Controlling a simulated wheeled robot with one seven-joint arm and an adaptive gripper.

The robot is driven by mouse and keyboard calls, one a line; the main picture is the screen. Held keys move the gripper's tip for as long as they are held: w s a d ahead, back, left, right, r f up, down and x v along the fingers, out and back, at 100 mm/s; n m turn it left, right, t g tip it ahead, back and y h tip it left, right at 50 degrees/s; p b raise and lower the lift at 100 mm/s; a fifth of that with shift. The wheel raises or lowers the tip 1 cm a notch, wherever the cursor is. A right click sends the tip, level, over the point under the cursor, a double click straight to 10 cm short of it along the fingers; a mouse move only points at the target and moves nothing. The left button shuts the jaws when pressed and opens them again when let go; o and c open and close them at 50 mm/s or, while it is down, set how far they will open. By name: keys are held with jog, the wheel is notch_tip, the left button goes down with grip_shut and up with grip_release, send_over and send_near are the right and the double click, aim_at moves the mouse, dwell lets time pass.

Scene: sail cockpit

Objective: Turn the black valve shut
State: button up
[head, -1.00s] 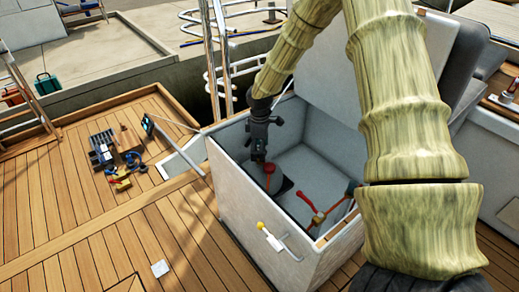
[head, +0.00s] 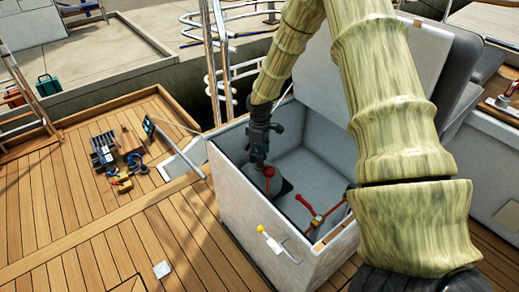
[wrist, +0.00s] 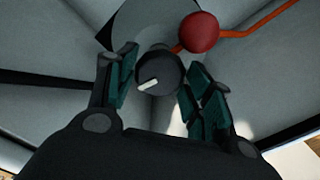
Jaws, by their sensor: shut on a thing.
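The black valve (wrist: 158,74) shows in the wrist view as a round dark knob with a white pointer mark aimed to the lower left. My gripper (wrist: 160,66) has its teal-padded fingers on either side of the knob and is shut on it. In the head view my gripper (head: 261,162) reaches down into the open white locker (head: 245,208), at its left inner side. The valve is hidden there behind my gripper. A red ball-shaped knob (wrist: 198,32) sits close beside the valve, on an orange-red pipe (wrist: 250,28).
A red-handled fitting (head: 306,205) stands on the locker floor to the right of my gripper. The locker walls surround my gripper, and the raised lid (head: 385,60) stands behind. A yellow-tipped lever (head: 270,238) is on the outer front wall. Tools (head: 122,184) lie on the deck at left.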

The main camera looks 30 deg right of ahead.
jog(key=m+p, duration=0.3)
jog(key=shift+r+m, duration=0.25)
jog(key=shift+m, duration=0.15)
jog(key=m+p, duration=0.4)
jog(key=shift+m, duration=0.3)
jog(key=m+p, duration=0.2)
jog(key=m, duration=0.2)
jog(key=shift+f, duration=0.1)
jog(key=m+p, duration=0.2)
jog(key=m, duration=0.2)
jog(key=m+p, duration=0.1)
jog(key=m, duration=0.3)
jog(key=shift+w+m+p, duration=0.1)
jog(key=shift+m+p, duration=0.2)
jog(key=m+p, duration=0.1)
jog(key=m, duration=0.3)
jog(key=m+p, duration=0.1)
jog(key=m, duration=0.4)
jog(key=shift+m+p, duration=0.6)
jog(key=shift+m, duration=1.1)
jog(key=shift+f, duration=0.1)
